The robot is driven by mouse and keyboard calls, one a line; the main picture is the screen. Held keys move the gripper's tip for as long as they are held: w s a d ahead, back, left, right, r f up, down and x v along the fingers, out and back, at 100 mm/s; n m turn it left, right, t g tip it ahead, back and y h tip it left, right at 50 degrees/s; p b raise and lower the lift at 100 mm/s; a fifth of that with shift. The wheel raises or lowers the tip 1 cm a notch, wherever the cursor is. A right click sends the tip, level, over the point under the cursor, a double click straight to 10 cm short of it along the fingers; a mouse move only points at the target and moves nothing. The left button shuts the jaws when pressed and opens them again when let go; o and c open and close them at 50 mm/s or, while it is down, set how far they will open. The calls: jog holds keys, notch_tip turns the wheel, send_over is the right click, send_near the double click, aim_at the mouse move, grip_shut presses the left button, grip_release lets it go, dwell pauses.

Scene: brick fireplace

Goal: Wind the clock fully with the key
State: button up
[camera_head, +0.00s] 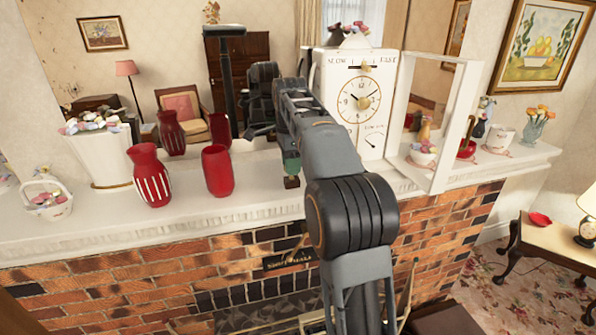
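The white clock (333,75) stands upright on the mantel. Its round dial (360,100) has gold trim, with a "SLOW / FAST" scale above and a small gauge below. Its framed front door (446,130) is swung open to the right. My gripper (291,183) hangs down from the arm's end, left of the clock and over the mantel's front part. Its fingers are small and partly hidden by my arm, so whether they are open or hold anything is unclear. No key can be clearly made out. My arm covers the clock's lower left part.
Two red vases (150,176) (217,170) and a white flower planter (98,155) stand left on the mantel (250,215). A flower bowl (423,154), a white pot (500,138) and a glass vase (533,129) stand right. A mirror (170,60) backs the mantel; brick lies below.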

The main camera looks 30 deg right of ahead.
jog(key=shift+w+p, duration=0.15)
jog(key=shift+p, duration=0.4)
jog(key=shift+c, duration=0.4)
grip_shut()
jog(key=shift+d, duration=0.1)
